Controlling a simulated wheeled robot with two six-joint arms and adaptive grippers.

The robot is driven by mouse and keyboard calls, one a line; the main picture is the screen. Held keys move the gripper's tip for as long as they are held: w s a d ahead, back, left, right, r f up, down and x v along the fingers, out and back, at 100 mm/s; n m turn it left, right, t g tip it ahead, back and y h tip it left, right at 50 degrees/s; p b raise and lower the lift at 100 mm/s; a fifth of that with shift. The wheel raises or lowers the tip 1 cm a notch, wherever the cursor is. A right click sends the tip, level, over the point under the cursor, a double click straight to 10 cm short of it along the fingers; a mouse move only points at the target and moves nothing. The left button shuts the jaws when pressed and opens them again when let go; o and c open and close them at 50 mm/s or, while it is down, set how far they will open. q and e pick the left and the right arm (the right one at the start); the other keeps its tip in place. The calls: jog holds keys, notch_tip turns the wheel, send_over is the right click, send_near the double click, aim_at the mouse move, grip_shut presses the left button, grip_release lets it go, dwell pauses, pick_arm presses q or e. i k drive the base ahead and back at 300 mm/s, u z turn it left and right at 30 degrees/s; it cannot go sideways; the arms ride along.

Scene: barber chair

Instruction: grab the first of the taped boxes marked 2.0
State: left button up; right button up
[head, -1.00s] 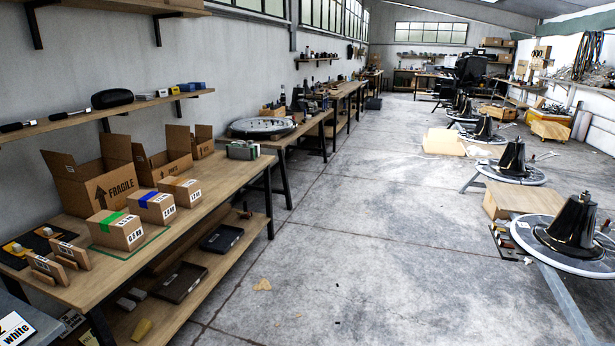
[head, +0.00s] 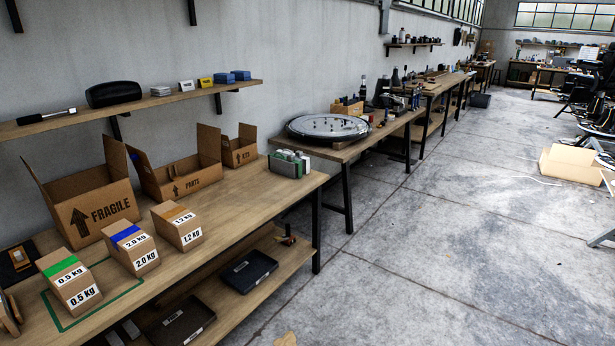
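A taped cardboard box marked 2.0 kg (head: 134,250) with blue tape stands on the wooden workbench (head: 235,205) at the left. It sits between a green-taped box marked 0.5 kg (head: 70,283) on its left and an orange-taped box marked 1.2 kg (head: 178,226) on its right. Only one box marked 2.0 shows. Neither of my grippers is in the head view.
Open cartons marked FRAGILE (head: 101,210), PARTS (head: 192,183) and RTS (head: 243,154) stand behind the boxes. A wall shelf (head: 200,92) hangs above. Black trays (head: 249,270) lie on the lower shelf. The concrete floor (head: 430,240) at right is largely clear.

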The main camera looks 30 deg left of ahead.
aim_at(135, 249)
jog(key=u, duration=0.1)
jog(key=i, duration=1.35)
jog(key=u, duration=0.5)
jog(key=i, duration=1.15)
jog(key=u, duration=1.55)
jog(key=i, duration=0.95)
jog(key=u, duration=0.9)
